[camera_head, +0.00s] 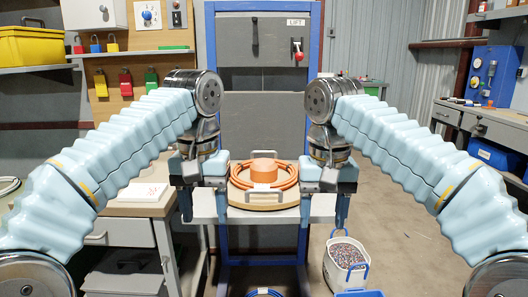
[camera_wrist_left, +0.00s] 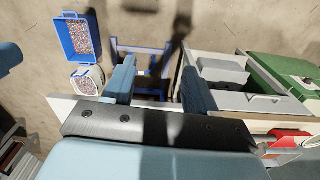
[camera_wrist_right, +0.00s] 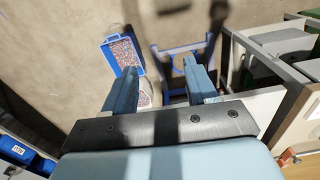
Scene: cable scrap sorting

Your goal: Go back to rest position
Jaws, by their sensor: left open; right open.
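My left gripper (camera_head: 204,207) hangs fingers down at the left front of the white table (camera_head: 258,213) in the head view. Its two fingers are apart with nothing between them, and this also shows in the left wrist view (camera_wrist_left: 157,80). My right gripper (camera_head: 324,210) hangs fingers down at the table's right end, at about the same height. Its fingers are also apart and empty in the right wrist view (camera_wrist_right: 160,85). Both arms are bent and nearly mirror each other. An orange cable coil (camera_head: 289,181) lies on a round wooden tray between the grippers, touching neither.
A blue lift frame (camera_head: 315,45) stands behind the table. A white bin (camera_head: 329,263) of granules and a blue bin (camera_wrist_right: 110,46) of granules stand on the floor at right. A bench with drawers (camera_head: 125,232) is at left.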

